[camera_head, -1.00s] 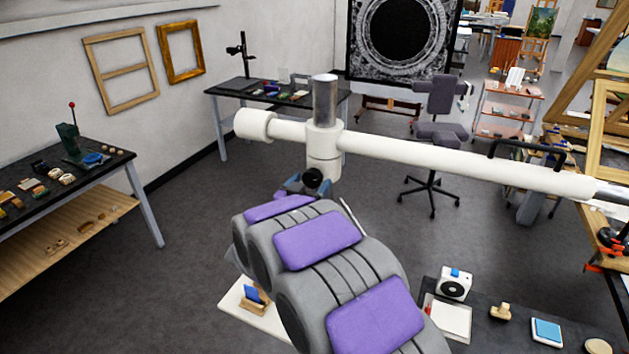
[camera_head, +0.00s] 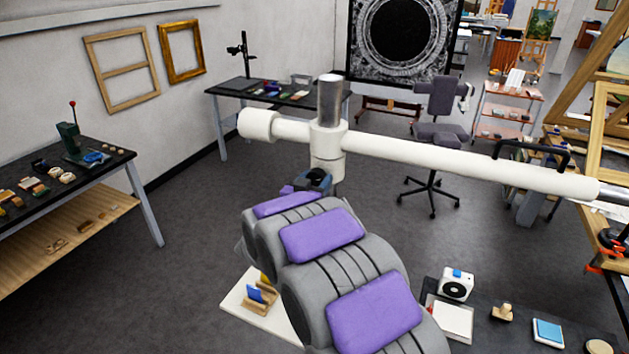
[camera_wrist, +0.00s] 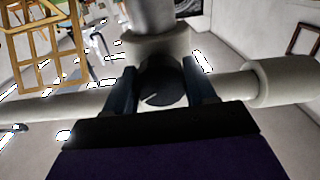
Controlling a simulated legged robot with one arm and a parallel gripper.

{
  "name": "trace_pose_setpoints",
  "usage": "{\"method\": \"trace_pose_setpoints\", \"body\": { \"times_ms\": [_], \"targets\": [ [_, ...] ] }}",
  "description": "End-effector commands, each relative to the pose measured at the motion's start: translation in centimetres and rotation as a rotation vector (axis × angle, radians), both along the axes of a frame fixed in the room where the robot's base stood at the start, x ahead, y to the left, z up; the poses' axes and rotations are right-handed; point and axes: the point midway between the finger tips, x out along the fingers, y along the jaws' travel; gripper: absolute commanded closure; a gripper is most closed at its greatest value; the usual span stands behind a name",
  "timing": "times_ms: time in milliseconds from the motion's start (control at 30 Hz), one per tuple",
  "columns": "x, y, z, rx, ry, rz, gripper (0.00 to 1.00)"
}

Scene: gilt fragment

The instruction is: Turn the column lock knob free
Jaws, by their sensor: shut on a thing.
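The column lock knob (camera_wrist: 162,84) is a round black knob on the white collar (camera_wrist: 158,45) of the column, seen in the wrist view. My gripper (camera_wrist: 163,88) has one dark finger on each side of the knob and is shut on it. In the head view the white collar (camera_head: 327,150) joins the upright metal column (camera_head: 330,100) to a long white horizontal arm (camera_head: 440,157). There my gripper (camera_head: 318,180) reaches the front of the collar's lower part, and the knob is mostly hidden by it.
A black bench (camera_head: 70,178) with small items stands at the left. A dark table (camera_head: 265,97) and a grey chair (camera_head: 438,135) stand behind the column. A dark surface at the lower right holds a small white device (camera_head: 457,284) and a blue pad (camera_head: 547,331). Open floor lies between.

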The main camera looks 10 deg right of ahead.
Motion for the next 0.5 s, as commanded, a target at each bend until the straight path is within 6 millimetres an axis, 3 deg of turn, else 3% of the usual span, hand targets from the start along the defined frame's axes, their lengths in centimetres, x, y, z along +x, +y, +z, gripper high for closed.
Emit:
{"method": "trace_pose_setpoints", "body": {
  "times_ms": [133,500],
  "targets": [
    [0.04,0.36,0.02,-0.002,0.000,0.009,0.75],
    [0.04,0.32,0.00,0.161,-0.120,0.007,0.75]
  ]
}}
